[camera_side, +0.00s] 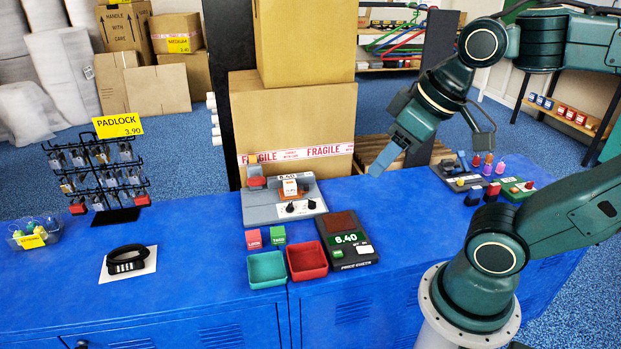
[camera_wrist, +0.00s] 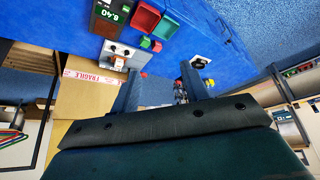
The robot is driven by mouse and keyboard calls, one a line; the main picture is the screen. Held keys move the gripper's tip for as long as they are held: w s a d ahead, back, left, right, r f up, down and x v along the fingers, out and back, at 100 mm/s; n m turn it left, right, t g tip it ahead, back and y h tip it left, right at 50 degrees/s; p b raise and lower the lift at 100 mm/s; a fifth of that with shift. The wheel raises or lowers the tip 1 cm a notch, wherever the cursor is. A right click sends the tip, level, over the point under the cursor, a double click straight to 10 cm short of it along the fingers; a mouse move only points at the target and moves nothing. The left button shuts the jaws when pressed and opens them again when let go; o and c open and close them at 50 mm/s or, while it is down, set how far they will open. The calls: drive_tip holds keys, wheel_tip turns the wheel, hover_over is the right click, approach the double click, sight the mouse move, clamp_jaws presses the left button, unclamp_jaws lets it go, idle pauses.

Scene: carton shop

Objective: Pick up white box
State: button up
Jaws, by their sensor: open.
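A small white box (camera_side: 290,187) with an orange part sits on the grey machine (camera_side: 262,208) on the blue counter. In the wrist view the white box (camera_wrist: 118,64) shows small on the machine, left of my fingers. My gripper (camera_side: 388,158) is above the counter, to the right of the box and higher, apart from it. In the wrist view my gripper (camera_wrist: 162,82) has its two fingers spread with nothing held between them. In the side view only one finger shows clearly.
A red tray (camera_side: 307,271), a teal tray (camera_side: 266,283) and a scale (camera_side: 346,252) stand in front of the machine. Large cardboard cartons (camera_side: 290,115) rise behind it. A padlock rack (camera_side: 100,180) stands at left. Small coloured items (camera_side: 489,163) stand at right.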

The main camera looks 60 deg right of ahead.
drive_tip(key=w+d+r+n+g, duration=0.1)
drive_tip(key=w+r, duration=0.1)
drive_tip(key=w, duration=0.5)
drive_tip(key=w+d+r+n, duration=0.1)
drive_tip(key=w+d+r, duration=0.1)
drive_tip(key=w, duration=0.4)
drive_tip(key=n+g+y, duration=0.1)
drive_tip(key=n+y, duration=0.2)
drive_tip(key=n, duration=0.4)
hover_over(290, 183)
drive_tip(key=s+d, duration=0.3)
drive_tip(key=d, duration=0.1)
wheel_tip(290, 183, down, 28)
drive_tip(key=shift+s, duration=0.15)
drive_tip(key=shift+a+f, duration=0.1)
drive_tip(key=shift+f, duration=0.05)
drive_tip(key=shift+x, duration=4.2)
drive_tip(key=shift+s+a, duration=0.15)
